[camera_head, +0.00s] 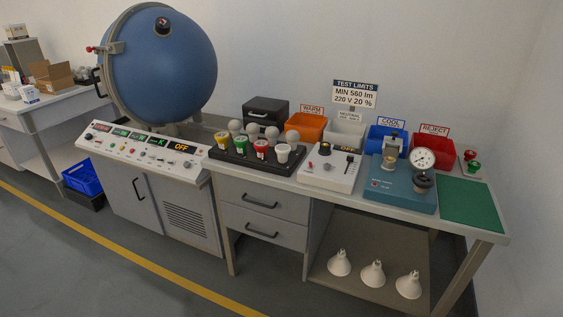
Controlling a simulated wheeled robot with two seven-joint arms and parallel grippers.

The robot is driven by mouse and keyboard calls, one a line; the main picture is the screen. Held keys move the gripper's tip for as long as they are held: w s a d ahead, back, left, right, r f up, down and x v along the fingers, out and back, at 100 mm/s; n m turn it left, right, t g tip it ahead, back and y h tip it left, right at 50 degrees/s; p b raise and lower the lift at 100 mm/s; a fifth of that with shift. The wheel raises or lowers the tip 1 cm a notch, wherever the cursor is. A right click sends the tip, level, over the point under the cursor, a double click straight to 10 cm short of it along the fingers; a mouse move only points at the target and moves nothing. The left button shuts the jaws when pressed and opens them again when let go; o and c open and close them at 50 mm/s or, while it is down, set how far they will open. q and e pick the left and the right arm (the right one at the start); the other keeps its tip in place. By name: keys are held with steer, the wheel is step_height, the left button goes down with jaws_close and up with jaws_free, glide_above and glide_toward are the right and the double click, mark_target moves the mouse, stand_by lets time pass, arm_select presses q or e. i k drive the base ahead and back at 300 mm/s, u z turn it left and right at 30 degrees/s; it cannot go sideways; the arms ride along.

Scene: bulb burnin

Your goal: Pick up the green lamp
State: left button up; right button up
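A black rack (248,161) on the bench holds a front row of small coloured pieces and a back row of white globe bulbs (271,132). The green piece (241,145) stands in the front row, between a yellow one (221,139) and a red one (261,149); a white one (283,152) is at the right end. Whether the green piece is a whole lamp is too small to tell. A small green knob-like object (474,167) also sits at the bench's far right, by a red one (469,156). Neither gripper is in view.
Right of the rack are a white control box (330,172), a teal tester with a gauge (400,192) and a green mat (470,204). Orange (305,126), white, blue and red bins line the back. A large blue sphere (162,70) stands left. The floor in front is clear.

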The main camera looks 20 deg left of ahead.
mark_target(241, 142)
steer(key=u, duration=0.9)
steer(key=i, duration=1.65)
steer(key=z, duration=0.75)
